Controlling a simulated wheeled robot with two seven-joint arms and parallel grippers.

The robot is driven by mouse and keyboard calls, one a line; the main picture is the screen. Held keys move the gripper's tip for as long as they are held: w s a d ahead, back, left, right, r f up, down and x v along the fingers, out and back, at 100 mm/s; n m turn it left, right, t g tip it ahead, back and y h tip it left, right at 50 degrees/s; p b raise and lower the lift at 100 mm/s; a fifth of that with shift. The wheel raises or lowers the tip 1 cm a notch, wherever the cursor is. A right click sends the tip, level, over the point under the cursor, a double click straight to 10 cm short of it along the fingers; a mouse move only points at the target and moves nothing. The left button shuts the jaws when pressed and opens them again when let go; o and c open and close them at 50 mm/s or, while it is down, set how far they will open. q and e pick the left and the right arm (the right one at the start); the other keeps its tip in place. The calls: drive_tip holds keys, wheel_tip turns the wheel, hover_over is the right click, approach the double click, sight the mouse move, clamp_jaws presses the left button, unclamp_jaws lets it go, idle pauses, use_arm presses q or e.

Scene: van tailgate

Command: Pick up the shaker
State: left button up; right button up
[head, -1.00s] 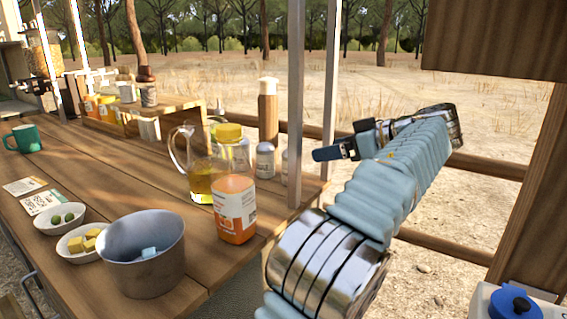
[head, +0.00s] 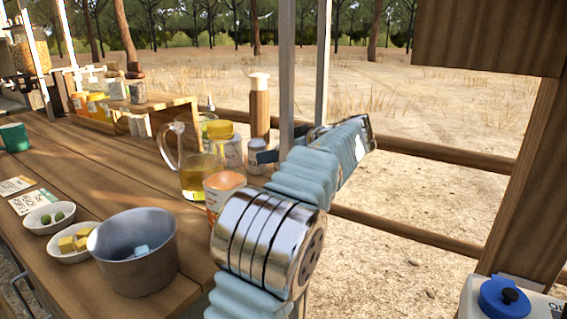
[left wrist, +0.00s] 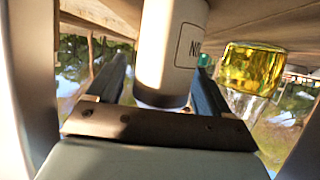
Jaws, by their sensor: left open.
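A small pale shaker with a grey cap (head: 256,152) stands near the table's far right edge, partly behind my left gripper. My left gripper (head: 268,157) reaches in from the right at the shaker's height; its fingertips are mostly hidden by my own wrist. In the left wrist view, which is upside down, a white cylinder with a dark-lettered label (left wrist: 172,45) stands between the two open fingers (left wrist: 160,85). I cannot tell whether either finger touches it. My right gripper is not in view.
A glass jug of yellow oil (head: 195,180), a yellow-lidded jar (head: 222,132) and an orange-white carton (head: 221,183) stand close by. A tall wooden bottle (head: 259,110) is behind the shaker. A metal post (head: 287,70) rises by the table edge. A grey bucket (head: 130,255) sits in front.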

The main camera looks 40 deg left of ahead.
use_arm(q)
drive_tip(key=c, duration=1.1)
drive_tip(key=shift+r, duration=0.1)
